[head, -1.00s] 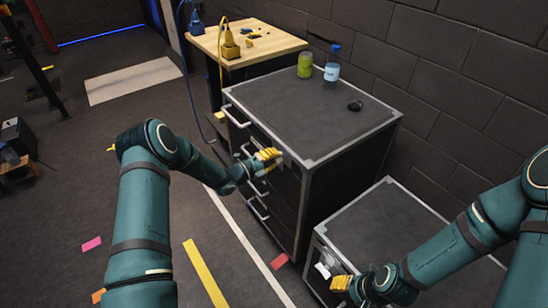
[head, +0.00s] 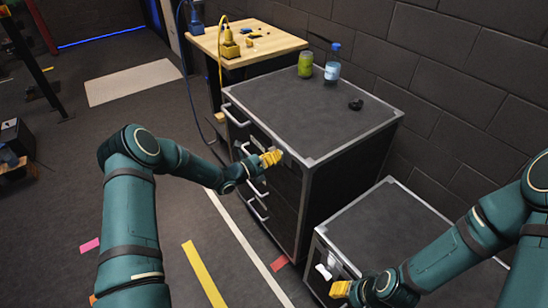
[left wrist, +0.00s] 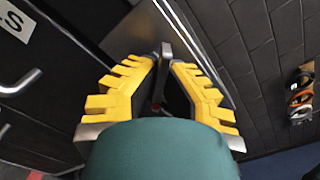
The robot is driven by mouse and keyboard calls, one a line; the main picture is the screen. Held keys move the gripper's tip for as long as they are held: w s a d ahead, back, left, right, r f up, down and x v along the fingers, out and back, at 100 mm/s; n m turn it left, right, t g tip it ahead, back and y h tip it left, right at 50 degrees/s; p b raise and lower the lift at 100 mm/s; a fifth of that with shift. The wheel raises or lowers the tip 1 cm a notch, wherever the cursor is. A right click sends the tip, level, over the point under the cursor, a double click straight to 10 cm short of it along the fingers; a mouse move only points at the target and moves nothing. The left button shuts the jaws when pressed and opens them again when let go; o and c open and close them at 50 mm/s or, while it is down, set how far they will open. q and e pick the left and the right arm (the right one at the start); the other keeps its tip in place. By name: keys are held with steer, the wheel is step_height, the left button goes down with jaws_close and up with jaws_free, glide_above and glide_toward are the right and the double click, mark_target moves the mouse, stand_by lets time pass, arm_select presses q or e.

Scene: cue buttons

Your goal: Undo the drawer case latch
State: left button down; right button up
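The drawer case (head: 300,200) is a black cabinet with a grey metal frame and several bar handles on its front. My left gripper (head: 271,158) is at the upper right of that front. In the left wrist view the yellow fingers (left wrist: 166,62) come together at their tips around a narrow grey metal piece, which looks like the latch (left wrist: 166,48). The latch is mostly hidden by the fingers in the head view. My right gripper (head: 341,289) is low, by the smaller case; its fingertips are too small to judge.
A green can (head: 305,65) and a blue bottle (head: 332,64) stand on the case top with a small black object (head: 355,104). A lower case (head: 375,225) with a white fitting (head: 324,270) stands at right. A wooden workbench (head: 270,45) is behind.

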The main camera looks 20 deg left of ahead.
arm_select(q)
steer(key=m, duration=0.4)
steer(key=shift+w+r+m+b, duration=0.1)
steer(key=shift+r+m+b, duration=0.05)
steer(key=shift+m+b, duration=0.45)
steer(key=shift+m, duration=1.6)
steer(key=c, duration=1.1)
jaws_free()
steer(key=shift+d, duration=0.15)
steer(key=v, duration=1.2)
